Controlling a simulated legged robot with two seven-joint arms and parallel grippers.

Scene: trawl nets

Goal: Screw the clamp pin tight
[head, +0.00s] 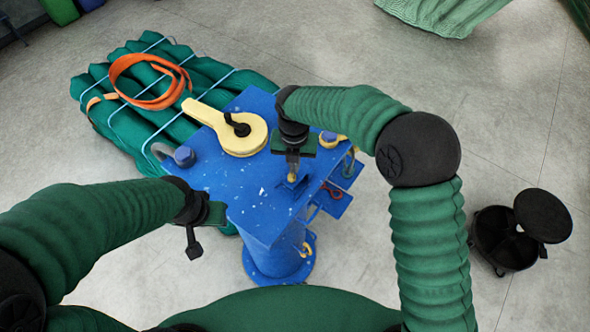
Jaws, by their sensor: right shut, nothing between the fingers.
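A blue stand (215,170) with a flat, chipped top is in the middle of the head view. A pale yellow clamp-like piece (238,143) lies on it, with a black knob or pin (238,126) at its round end. I cannot tell for sure which part is the clamp pin. My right gripper (292,176) points down over the right part of the top, shut and empty. A small blue block (293,187) is just below its tips. My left gripper (194,246) hangs beside the stand's near left edge, apart from the yellow piece; its finger opening is not clear.
A grey shackle (160,152) is at the stand's left corner, and a blue knob (328,136) at its right. Green net bundles (150,75) with an orange strap (150,103) lie behind left. A black lidded bin (505,245) is right; the floor there is mostly clear.

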